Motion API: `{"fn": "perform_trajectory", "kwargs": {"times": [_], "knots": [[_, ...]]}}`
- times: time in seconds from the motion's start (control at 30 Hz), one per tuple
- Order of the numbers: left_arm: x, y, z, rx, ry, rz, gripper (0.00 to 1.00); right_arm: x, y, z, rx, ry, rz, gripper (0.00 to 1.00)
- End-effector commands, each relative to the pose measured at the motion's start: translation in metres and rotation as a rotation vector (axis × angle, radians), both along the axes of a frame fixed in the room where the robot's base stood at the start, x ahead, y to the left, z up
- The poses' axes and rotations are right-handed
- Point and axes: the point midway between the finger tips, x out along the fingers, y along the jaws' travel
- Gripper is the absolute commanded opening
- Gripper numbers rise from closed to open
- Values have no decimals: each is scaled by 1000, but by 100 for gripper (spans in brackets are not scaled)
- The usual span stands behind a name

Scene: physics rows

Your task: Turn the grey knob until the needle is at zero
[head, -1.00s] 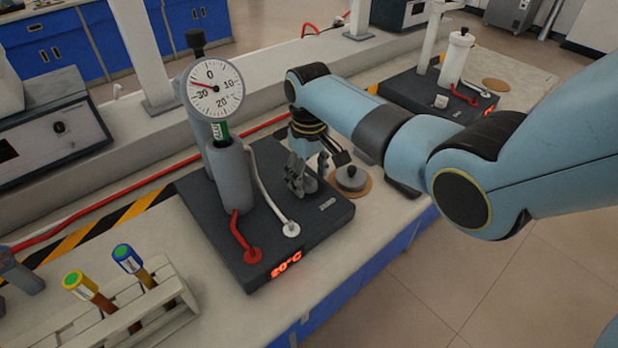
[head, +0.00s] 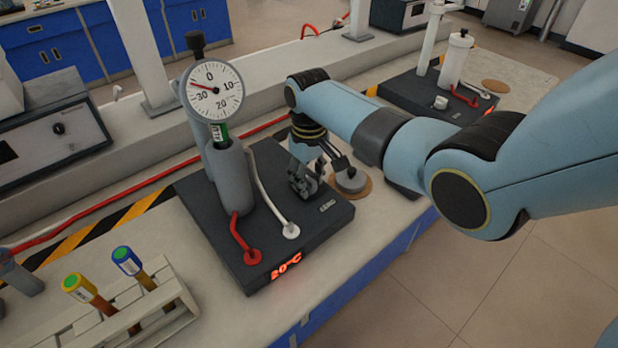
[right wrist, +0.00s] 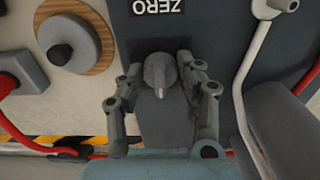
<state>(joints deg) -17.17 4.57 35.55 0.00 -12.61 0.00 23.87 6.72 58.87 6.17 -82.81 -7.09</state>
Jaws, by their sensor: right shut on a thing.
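The grey knob (right wrist: 160,72) shows in the right wrist view between the fingers of my right gripper (right wrist: 157,82), near the ZERO label on the dark base. A pale mark runs along its face. In the head view my right gripper (head: 306,180) is down at the base and hides the knob. It is shut on the knob. The round white dial (head: 215,104) stands above a grey cylinder. Its red needle (head: 199,87) points left and slightly up, between 30 and 0. My left gripper is not in view.
The dark base (head: 262,262) carries a red hose, a white hose and a 20°C display. A grey round piece on a wooden disc (head: 361,190) sits close beside my right gripper. A tube rack (head: 180,290) stands at front left. A similar station (head: 400,88) stands farther back.

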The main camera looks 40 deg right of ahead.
Motion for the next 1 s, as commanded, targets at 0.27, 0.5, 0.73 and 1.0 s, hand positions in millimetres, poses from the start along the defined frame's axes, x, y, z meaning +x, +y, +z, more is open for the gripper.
{"fn": "perform_trajectory", "kwargs": {"times": [0.27,0.5,0.73,1.0], "knots": [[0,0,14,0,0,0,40,0,1,2,2,2,-127,3],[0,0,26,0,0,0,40,0,1,2,2,2,-295,3],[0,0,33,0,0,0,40,0,1,1,2,1,-425,3],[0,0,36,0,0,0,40,0,1,0,2,0,-499,3]]}}
